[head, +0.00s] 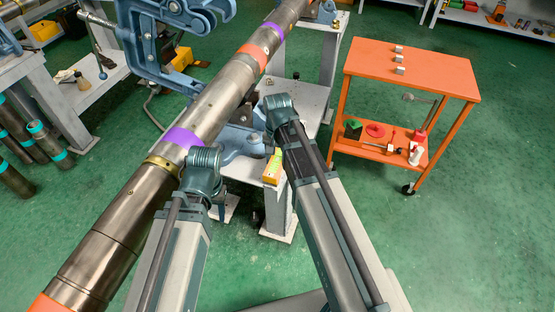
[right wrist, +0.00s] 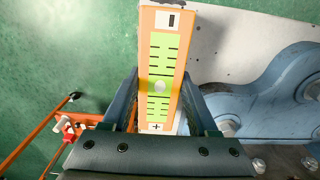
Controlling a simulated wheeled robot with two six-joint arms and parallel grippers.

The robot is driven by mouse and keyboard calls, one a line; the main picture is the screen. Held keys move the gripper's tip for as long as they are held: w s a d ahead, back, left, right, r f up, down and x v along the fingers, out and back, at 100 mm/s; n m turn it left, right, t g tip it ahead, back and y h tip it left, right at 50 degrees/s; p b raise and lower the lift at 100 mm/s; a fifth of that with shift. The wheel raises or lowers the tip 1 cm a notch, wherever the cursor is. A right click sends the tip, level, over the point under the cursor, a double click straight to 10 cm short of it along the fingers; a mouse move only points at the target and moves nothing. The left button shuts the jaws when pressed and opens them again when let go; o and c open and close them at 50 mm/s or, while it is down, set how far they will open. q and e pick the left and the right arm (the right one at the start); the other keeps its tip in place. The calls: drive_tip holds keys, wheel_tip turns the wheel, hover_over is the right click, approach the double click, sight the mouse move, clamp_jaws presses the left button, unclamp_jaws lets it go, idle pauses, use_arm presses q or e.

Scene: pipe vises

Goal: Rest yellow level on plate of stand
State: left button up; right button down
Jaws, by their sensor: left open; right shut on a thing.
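The yellow level (head: 272,168) shows in the head view beside my right arm, over the front right edge of the stand's pale plate (head: 240,172). In the right wrist view the level (right wrist: 149,20), orange-yellow with a green scale face, sits between the blue fingers of my right gripper (right wrist: 160,115), which is shut on it. The plate (right wrist: 225,35) lies behind it on the right. I cannot tell whether the level touches the plate. In the head view my right gripper is mostly hidden by its arm. My left arm ends near the pipe; its gripper fingers are hidden.
A long steel pipe (head: 130,210) with purple and orange bands runs diagonally through blue vises (head: 165,45). A blue vise foot (right wrist: 265,85) stands on the plate close to the level. An orange cart (head: 415,70) stands at the right. Green floor is clear in front of it.

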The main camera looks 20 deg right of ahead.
drive_tip(key=shift+f, duration=0.15)
drive_tip(key=shift+c, duration=0.5)
unclamp_jaws()
drive_tip(key=shift+r+p, duration=3.4)
drive_tip(key=shift+r, duration=0.15)
